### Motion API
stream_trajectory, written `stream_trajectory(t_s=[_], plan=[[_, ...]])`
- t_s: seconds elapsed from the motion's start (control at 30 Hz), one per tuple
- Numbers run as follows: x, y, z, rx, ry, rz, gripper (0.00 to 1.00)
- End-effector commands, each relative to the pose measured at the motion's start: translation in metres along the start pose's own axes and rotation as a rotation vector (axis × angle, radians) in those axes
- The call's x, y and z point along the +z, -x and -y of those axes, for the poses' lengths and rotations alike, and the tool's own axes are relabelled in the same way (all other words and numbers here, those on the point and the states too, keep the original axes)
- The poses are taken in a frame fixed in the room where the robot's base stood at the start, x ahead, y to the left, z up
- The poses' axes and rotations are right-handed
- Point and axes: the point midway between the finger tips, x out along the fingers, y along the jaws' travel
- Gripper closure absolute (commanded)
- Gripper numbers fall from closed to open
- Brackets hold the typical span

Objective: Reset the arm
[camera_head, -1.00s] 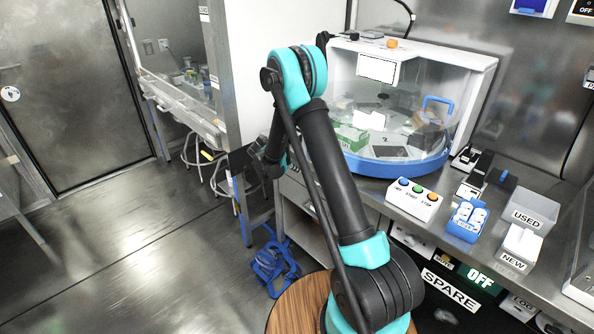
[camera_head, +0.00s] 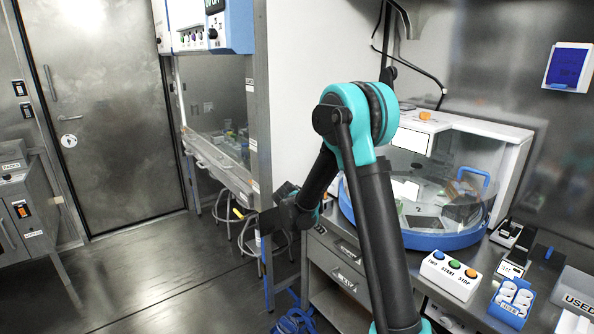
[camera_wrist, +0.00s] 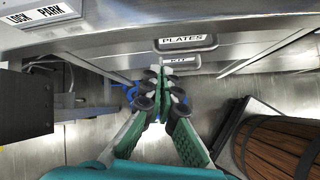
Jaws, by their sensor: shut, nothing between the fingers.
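My arm (camera_head: 368,190), teal and black, rises from the bottom of the head view, bends at a teal elbow and folds down to the left. Its wrist end (camera_head: 296,208) hangs beside the counter's left end, in front of the drawers; the fingertips are hard to make out there. In the wrist view my gripper (camera_wrist: 160,88) has green fingers with dark joints. They are shut, with nothing between them. They point toward the drawer fronts, with a drawer handle marked PLATES (camera_wrist: 186,41) and one marked KIT (camera_wrist: 181,61) ahead.
A domed machine with a blue base (camera_head: 430,240) stands on the counter behind the arm. A button box (camera_head: 449,274) and a blue rack (camera_head: 512,302) are to its right. A blue object (camera_head: 293,322) lies on the floor near the drawers. Open floor (camera_head: 170,270) is at left.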

Motion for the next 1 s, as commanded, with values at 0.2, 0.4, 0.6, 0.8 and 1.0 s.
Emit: stream_trajectory(t_s=[0.2, 0.4, 0.6, 0.8, 1.0], plan=[[0.039, 0.023, 0.07, -0.038, -0.4, -0.121, 1.0], [0.055, 0.043, 0.135, -0.095, -0.771, -0.221, 1.0], [0.057, 0.061, 0.201, -0.172, -1.148, -0.312, 1.0], [0.046, 0.076, 0.263, -0.27, -1.523, -0.394, 1.0], [0.029, 0.085, 0.305, -0.361, -1.807, -0.45, 1.0]])
